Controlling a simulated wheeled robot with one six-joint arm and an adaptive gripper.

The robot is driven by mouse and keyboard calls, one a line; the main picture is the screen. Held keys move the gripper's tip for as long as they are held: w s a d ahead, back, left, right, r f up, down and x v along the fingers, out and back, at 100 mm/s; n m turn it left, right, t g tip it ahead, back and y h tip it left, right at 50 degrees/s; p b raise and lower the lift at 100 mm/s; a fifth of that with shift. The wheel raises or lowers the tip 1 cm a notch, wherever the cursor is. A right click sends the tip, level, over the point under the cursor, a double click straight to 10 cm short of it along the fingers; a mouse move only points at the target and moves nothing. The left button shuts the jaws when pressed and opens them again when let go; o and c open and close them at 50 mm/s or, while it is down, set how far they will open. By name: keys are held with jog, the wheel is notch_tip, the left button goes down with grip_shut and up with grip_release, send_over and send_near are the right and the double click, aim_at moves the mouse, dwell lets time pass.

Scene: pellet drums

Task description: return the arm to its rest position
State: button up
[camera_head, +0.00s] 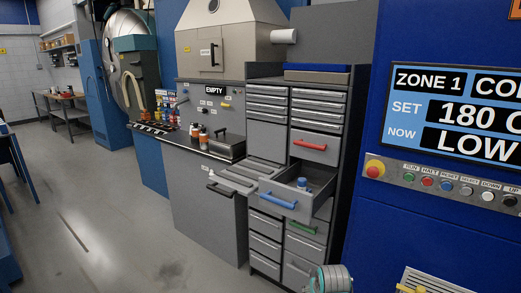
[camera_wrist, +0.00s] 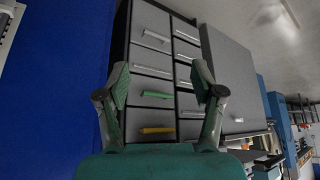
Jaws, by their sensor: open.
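My gripper (camera_wrist: 160,76) is open in the wrist view, its two fingers wide apart with nothing between them. Behind it is the grey drawer cabinet, where a green handle (camera_wrist: 157,95) and a yellow handle (camera_wrist: 157,131) show between the fingers. In the head view only a rounded teal and grey part of my arm (camera_head: 331,279) shows at the bottom edge, in front of the cabinet's lower drawers. The gripper's fingers are not visible there.
A drawer with a blue handle (camera_head: 278,201) stands pulled out, with a small blue thing inside. A blue machine with a display (camera_head: 460,105) stands close on the right. The floor (camera_head: 90,215) at left is clear.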

jog(key=s+f+t, duration=0.2)
jog(key=s+f, duration=1)
jog(key=s, duration=0.4)
jog(key=s+f+t, duration=0.1)
jog(key=s+t, duration=0.1)
jog(key=s, duration=1.5)
jog(key=s+r+t, duration=0.1)
jog(key=s+r, duration=0.3)
jog(key=s, duration=0.4)
jog(key=s+r+t, duration=0.1)
jog(key=s+r, duration=0.3)
jog(key=s, duration=0.4)
jog(key=s+r+t, duration=0.2)
jog(key=s+r, duration=0.8)
jog(key=r, duration=0.4)
jog(key=shift+s+t, duration=0.25)
jog(key=shift+t, duration=0.05)
jog(key=shift+r, duration=0.1)
